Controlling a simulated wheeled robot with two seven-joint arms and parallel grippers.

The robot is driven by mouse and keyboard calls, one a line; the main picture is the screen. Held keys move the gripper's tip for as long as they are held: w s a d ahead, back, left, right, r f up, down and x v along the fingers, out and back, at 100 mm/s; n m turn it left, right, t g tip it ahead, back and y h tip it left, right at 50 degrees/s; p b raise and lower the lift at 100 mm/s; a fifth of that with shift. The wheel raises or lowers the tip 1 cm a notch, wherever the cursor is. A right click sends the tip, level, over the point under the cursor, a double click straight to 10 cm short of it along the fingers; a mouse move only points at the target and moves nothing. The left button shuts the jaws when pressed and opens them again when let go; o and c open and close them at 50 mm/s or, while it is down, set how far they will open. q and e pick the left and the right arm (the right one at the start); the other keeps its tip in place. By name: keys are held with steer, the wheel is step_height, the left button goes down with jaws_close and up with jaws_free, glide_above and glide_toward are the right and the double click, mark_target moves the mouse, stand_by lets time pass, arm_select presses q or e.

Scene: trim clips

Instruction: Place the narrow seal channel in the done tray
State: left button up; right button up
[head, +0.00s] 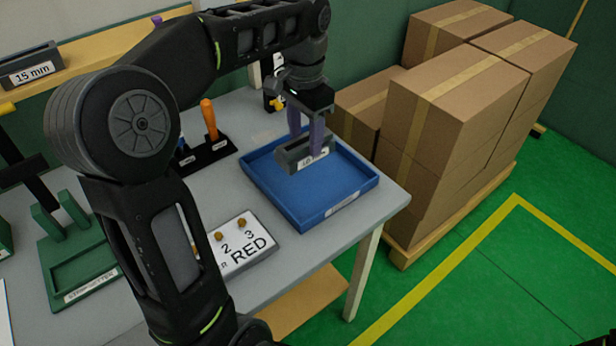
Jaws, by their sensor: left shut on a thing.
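My left gripper (306,141), with purple fingers, reaches in from above at the table's far right. It is shut on a grey channel-shaped piece (290,158) with a small white label, which seems to be the narrow seal channel. The piece is over the back part of a blue tray (268,196), inside its outline from this view. I cannot tell whether it touches the tray floor. The tray has a white label on its front wall, too small to read; it looks like the done tray. My right gripper is not in view.
A white board (246,243) marked "RED" with numbers lies before the tray. A black rack (205,155) with an orange-handled tool stands left of it. A green fixture (88,262) sits further left. Cardboard boxes (445,120) are stacked on a pallet beyond the table's right edge.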

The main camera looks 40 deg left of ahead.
mark_target(305, 157)
arm_select(q)
steer(key=shift+f, duration=3.1)
steer(key=shift+f+p, duration=0.3)
steer(key=shift+f, duration=1.6)
steer(key=shift+f, duration=0.2)
steer(key=o, duration=1.5)
steer(key=shift+r, duration=0.15)
